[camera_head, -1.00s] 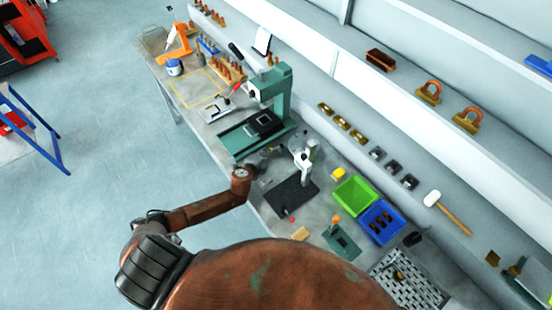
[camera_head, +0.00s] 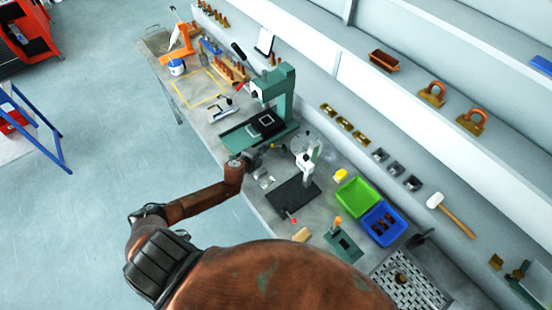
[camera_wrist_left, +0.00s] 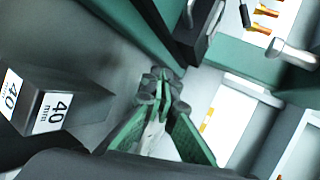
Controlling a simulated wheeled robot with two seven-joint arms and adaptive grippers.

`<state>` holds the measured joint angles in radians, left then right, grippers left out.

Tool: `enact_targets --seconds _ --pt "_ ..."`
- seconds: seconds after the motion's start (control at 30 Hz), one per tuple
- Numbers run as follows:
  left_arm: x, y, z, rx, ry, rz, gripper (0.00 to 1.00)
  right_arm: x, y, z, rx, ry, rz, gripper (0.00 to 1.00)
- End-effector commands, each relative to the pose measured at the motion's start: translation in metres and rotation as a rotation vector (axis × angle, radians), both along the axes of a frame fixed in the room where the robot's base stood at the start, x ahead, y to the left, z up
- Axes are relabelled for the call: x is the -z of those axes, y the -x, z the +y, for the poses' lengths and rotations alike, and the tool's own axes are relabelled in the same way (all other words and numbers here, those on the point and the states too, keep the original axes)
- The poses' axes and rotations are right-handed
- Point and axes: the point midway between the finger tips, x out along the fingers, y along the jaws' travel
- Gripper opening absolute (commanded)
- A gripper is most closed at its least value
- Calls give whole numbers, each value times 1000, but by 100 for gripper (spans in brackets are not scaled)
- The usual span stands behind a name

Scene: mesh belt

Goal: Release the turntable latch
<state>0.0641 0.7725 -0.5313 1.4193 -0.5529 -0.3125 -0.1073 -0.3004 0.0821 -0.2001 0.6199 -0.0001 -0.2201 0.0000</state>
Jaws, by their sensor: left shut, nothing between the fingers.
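I cannot make out the turntable latch for certain in either view. My left gripper (camera_head: 257,156) is low beside the near edge of the green base, its fingertips small and partly hidden by the wrist. In the left wrist view my left gripper (camera_wrist_left: 160,82) is shut and empty, its grey tips close to green and dark machine parts. My right gripper is not in view.

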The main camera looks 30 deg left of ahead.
Motion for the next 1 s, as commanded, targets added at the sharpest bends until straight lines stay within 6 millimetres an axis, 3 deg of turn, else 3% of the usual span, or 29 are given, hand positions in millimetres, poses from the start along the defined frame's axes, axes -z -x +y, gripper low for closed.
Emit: enact_targets --seconds 0.43,1.0 --pt "0 -13 10 0 1 0 0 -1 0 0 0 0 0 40" --pt "0 -16 11 1 0 0 0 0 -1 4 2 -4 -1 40"
